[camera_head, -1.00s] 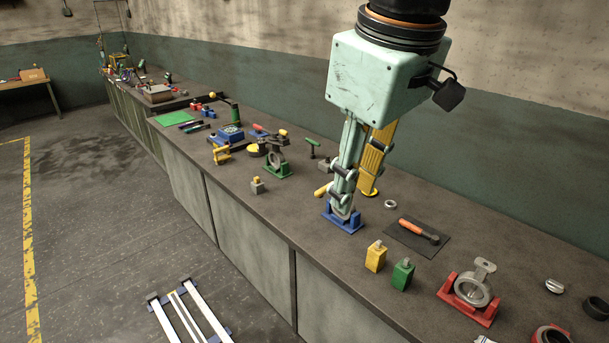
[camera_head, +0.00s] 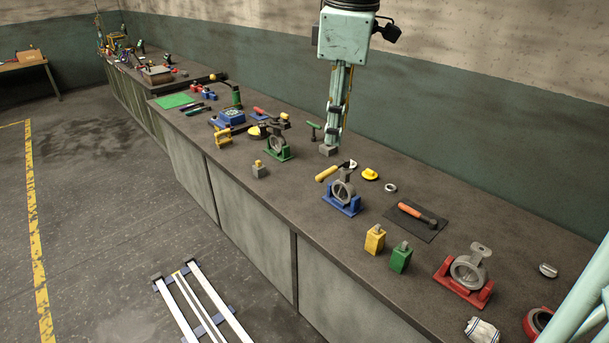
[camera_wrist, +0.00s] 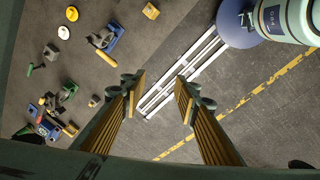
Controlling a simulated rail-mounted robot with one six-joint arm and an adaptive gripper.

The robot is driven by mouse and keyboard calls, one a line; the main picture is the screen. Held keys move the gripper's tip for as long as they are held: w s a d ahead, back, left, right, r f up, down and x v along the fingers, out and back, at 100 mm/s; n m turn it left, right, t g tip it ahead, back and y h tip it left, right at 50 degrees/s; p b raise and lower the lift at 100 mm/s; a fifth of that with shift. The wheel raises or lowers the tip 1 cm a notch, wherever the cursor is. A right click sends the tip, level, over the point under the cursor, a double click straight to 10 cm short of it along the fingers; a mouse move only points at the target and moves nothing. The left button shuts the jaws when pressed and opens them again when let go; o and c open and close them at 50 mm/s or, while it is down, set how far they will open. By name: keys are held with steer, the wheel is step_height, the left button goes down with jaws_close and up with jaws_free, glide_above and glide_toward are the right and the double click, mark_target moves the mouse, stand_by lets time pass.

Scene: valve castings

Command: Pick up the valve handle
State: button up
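An orange-gripped handle (camera_head: 417,214) lies flat on a black mat at the right of the bench in the head view. A yellow handle (camera_head: 327,173) is on the grey valve (camera_head: 343,187) in the blue cradle (camera_head: 341,205); the blue cradle also shows in the wrist view (camera_wrist: 108,38). My gripper (camera_head: 333,140) hangs, pointing down, left of and behind that valve in the head view. In the wrist view my gripper (camera_wrist: 160,88) is open, its yellow-padded fingers apart with nothing between them. The orange-gripped handle is not visible there.
A red cradle (camera_head: 463,284) holds another valve at the right, and a green cradle (camera_head: 278,154) holds one at the left. Yellow (camera_head: 375,240) and green (camera_head: 401,257) blocks stand near the front edge. A grey block (camera_head: 328,150) is close to my gripper in the picture.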

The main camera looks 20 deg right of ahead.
steer(key=w+d+f+n+g+p, duration=0.1)
steer(key=w+d+f+n, duration=0.15)
steer(key=w, duration=0.45)
steer(key=w+d+f+n+p, duration=0.1)
steer(key=w+d+f+n, duration=0.15)
steer(key=w, duration=0.45)
steer(key=n+g+p, duration=0.1)
steer(key=n+p, duration=0.1)
steer(key=n, duration=0.4)
glide_above(333, 167)
step_height(333, 167, down, 10)
steer(key=shift+s+a+r, duration=0.1)
steer(key=shift+r, duration=0.05)
steer(key=shift+f, duration=4.3)
steer(key=shift+f, duration=2.6)
jaws_close()
